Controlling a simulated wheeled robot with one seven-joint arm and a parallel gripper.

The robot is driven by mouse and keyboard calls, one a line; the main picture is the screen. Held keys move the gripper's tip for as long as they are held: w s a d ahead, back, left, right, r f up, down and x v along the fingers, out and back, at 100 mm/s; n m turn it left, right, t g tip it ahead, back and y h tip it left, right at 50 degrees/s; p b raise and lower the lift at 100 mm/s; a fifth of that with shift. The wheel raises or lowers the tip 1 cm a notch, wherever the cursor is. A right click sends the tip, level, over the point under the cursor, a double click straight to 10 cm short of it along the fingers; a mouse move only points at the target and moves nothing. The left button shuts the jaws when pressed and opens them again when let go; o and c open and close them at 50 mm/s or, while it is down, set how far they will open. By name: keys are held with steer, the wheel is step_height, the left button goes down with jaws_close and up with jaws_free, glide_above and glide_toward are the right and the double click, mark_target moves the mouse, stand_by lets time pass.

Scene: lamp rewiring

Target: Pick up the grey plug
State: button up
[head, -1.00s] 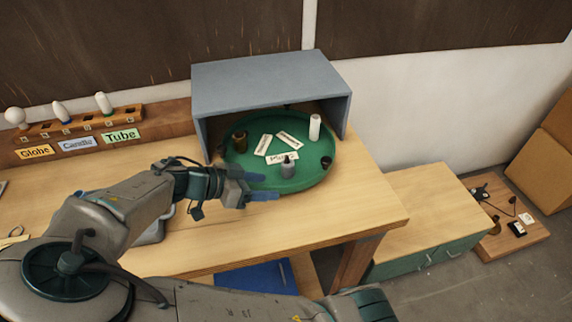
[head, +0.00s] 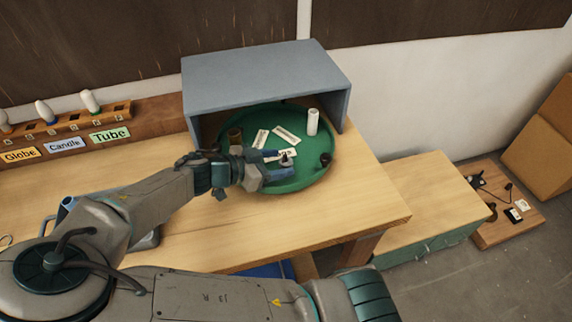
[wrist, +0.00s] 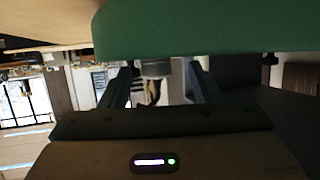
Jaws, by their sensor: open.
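The grey plug (head: 287,158) stands on the green round tray (head: 310,178) near its front side. My gripper (head: 284,163) reaches over the tray's front left edge, with its blue fingers open on either side of the plug. In the wrist view the plug (wrist: 156,70) shows between the two spread fingers, with a gap on each side. The fingers partly hide the plug in the head view. I cannot tell whether either finger touches it.
A grey hood (head: 262,80) covers the tray's back. On the tray are a white cylinder (head: 312,122), a brown cylinder (head: 235,138), a dark round piece (head: 326,159) and paper labels (head: 287,135). The wooden bench (head: 350,205) is clear to the right.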

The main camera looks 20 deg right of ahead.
mark_target(288, 159)
steer(key=shift+s+p+x, duration=0.2)
steer(key=shift+p+x, duration=0.15)
steer(key=shift+x, duration=2)
steer(key=shift+r, duration=0.15)
steer(key=c, duration=1.1)
steer(key=shift+r, duration=0.1)
steer(key=shift+r, duration=0.3)
steer(key=r, duration=0.3)
steer(key=shift+s+d+r, duration=0.15)
steer(key=shift+s+r, duration=0.05)
steer(key=shift+r, duration=0.05)
steer(key=shift+s+d+r+b, duration=0.35)
steer(key=shift+s+d+r, duration=0.8)
steer(key=shift+s, duration=0.3)
steer(key=shift+s+d+r+b, duration=0.4)
steer(key=shift+s+d+r, duration=0.75)
steer(key=shift+s, duration=0.35)
steer(key=shift+s+d+r+b, duration=0.35)
steer(key=shift+s+d+r, duration=0.65)
steer(key=shift+s+d, duration=0.4)
